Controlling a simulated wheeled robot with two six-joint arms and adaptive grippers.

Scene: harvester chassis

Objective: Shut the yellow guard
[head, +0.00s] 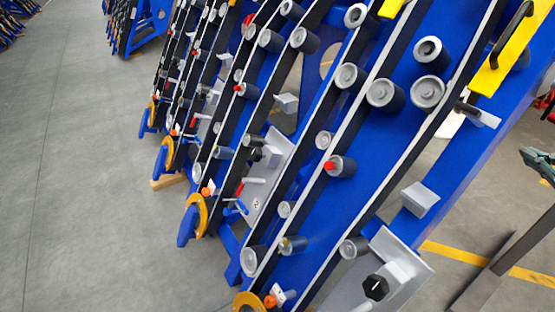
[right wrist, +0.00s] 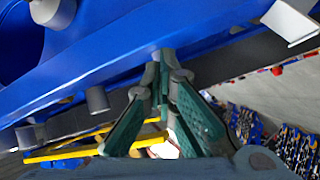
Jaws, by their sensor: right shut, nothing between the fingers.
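A yellow guard (head: 495,75) with a black handle (head: 512,33) shows at the top right of the head view, beside the blue harvester chassis (head: 455,165). It is cut off by the top edge, so I cannot tell how far open it stands. My right gripper (head: 535,160) is at the right edge of the head view, below the guard and apart from it. In the right wrist view its green fingers (right wrist: 163,60) meet at the tips, empty. A yellow bar frame (right wrist: 75,153) shows behind them there; I cannot tell if it is the guard. My left gripper is not in view.
Grey rollers (head: 428,92) and plate brackets (head: 420,198) stick out from the chassis. A grey plate with a black knob (head: 375,287) is low on it. Yellow lines (head: 455,255) mark the floor at right. Open grey floor (head: 80,170) lies at left.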

